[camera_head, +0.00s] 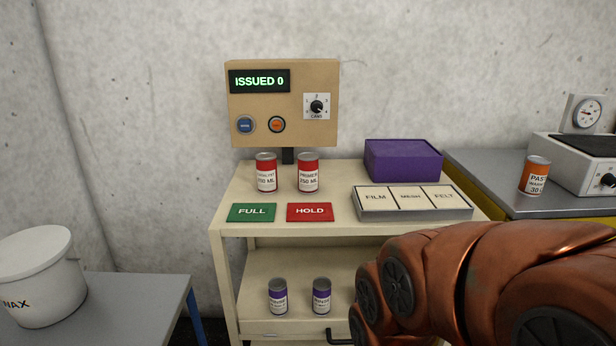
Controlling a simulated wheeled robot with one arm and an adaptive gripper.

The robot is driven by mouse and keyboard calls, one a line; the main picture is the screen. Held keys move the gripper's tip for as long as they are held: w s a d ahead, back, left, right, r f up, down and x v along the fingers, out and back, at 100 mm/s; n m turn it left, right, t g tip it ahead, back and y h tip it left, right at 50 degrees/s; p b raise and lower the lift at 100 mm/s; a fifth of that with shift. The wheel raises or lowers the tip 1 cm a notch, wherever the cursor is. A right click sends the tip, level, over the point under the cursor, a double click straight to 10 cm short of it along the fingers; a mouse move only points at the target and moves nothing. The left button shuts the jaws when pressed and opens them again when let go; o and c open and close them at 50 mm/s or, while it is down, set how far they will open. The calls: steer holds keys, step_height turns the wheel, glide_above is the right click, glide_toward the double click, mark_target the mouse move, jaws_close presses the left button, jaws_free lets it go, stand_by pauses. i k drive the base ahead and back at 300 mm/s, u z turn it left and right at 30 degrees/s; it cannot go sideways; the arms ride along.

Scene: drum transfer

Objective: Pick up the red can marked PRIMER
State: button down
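The red can marked PRIMER (308,174) stands upright on the top of the cream cart (240,194), with a white label reading PRIMER 250 ML. A similar red can marked CATALYST (266,174) stands just to its left, a small gap apart. My copper-coloured arm fills the lower right of the view, in front of the cart. My gripper is not visible, so what it holds cannot be seen.
A green FULL plate (251,213) and a red HOLD plate (310,212) lie before the cans. A control box (283,104) stands behind them. A purple box (403,160) and a FILM/MESH/FELT tray (413,203) are at right. Purple-banded cans (278,297) stand on the lower shelf.

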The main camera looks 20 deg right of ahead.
mark_target(308, 164)
steer(key=k, duration=1.1)
steer(key=u, duration=0.9)
steer(key=i, duration=1.15)
steer(key=z, duration=0.15)
